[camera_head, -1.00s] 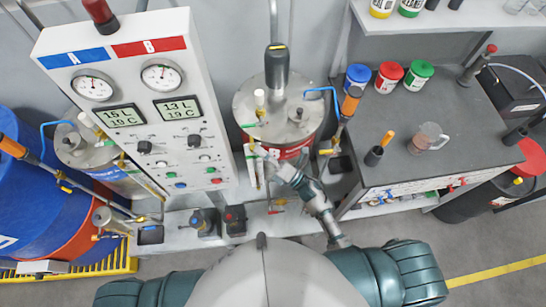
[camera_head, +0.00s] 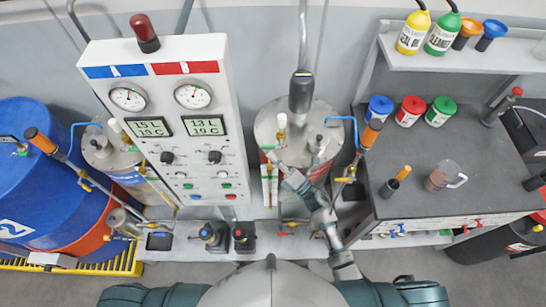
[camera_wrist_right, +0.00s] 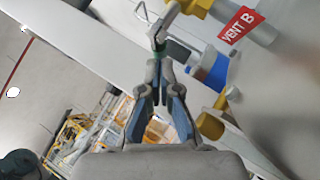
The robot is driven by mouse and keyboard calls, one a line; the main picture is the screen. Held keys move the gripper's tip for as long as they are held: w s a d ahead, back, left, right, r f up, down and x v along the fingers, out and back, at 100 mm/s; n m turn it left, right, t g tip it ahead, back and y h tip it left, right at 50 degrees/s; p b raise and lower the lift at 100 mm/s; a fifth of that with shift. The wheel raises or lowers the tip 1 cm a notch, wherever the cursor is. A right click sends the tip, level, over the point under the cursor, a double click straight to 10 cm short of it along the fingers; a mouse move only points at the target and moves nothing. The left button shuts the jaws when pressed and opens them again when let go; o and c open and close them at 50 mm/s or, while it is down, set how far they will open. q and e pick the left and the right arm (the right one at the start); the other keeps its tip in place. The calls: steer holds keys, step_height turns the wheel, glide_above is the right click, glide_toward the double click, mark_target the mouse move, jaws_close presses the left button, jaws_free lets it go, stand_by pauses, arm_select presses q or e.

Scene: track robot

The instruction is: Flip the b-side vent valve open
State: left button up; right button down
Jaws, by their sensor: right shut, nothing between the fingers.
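The red VENT B tag (camera_wrist_right: 242,24) shows at the upper right of the right wrist view, beside yellow fittings (camera_wrist_right: 210,125) and a blue part (camera_wrist_right: 212,72). A grey bent lever (camera_wrist_right: 166,22) lies just beyond the tips of my right gripper (camera_wrist_right: 156,62); whether they touch I cannot tell. The gripper is shut and empty. In the head view, my right gripper (camera_head: 283,172) is at the front left of the B-side tank (camera_head: 268,128), low by its red band. It hides part of the fittings there, so I cannot tell the valve's position. My left gripper is out of view.
The gauge panel (camera_head: 165,105) stands left of the tank. The grey workbench (camera_head: 460,150) with bottles and a jug (camera_head: 440,177) is to the right. A blue hose (camera_head: 343,120) and an orange-handled lever (camera_head: 370,133) sit close to the tank's right side.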

steer(key=shift+t+b, duration=0.3)
steer(key=shift+b, duration=0.05)
steer(key=shift+a+m, duration=0.1)
steer(key=shift+m, duration=0.3)
step_height(320, 180, up, 4)
steer(key=m+t+b, duration=0.2)
steer(key=b, duration=0.1)
steer(key=m+t+b, duration=0.2)
steer(key=b, duration=0.2)
steer(key=shift+f+m+t+h, duration=0.2)
steer(key=shift+m+t+h, duration=0.1)
steer(key=shift+m+t, duration=0.1)
stand_by(0.6)
stand_by(0.8)
